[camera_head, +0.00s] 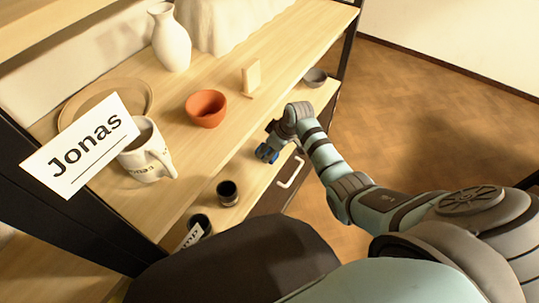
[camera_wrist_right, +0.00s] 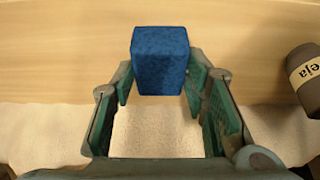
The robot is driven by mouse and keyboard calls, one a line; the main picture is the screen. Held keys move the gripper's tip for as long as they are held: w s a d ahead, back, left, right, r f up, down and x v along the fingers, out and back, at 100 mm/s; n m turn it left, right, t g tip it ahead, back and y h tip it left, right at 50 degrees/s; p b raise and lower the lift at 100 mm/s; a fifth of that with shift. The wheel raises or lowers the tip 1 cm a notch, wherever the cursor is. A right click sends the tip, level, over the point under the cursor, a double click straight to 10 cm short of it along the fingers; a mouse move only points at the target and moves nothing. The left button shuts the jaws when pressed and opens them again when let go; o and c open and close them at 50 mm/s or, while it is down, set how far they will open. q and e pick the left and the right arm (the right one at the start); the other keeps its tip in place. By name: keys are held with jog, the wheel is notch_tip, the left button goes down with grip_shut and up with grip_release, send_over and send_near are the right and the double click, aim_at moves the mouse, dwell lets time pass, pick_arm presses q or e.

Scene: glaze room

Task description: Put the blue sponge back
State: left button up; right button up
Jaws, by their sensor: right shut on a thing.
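The blue sponge (camera_wrist_right: 160,60) is a small block between the fingertips of my right gripper (camera_wrist_right: 160,82) in the right wrist view. The gripper is shut on it, with a finger at each side. In the head view my right gripper (camera_head: 270,146) is at the front edge of the shelving, and the sponge (camera_head: 266,154) shows as a small blue patch at its tip, over the lower shelf (camera_head: 238,168). I cannot tell whether the sponge touches the wood. My left gripper is not in view.
Dark cups (camera_head: 228,192) stand on the lower shelf. A labelled dark cup (camera_wrist_right: 306,78) is right of the gripper.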

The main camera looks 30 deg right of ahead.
notch_tip(320, 180, down, 2)
jog(key=shift+f+b, duration=0.1)
jog(key=shift+b, duration=0.2)
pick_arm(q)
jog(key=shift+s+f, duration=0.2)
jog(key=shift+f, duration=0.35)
pick_arm(e)
jog(key=o, duration=1.3)
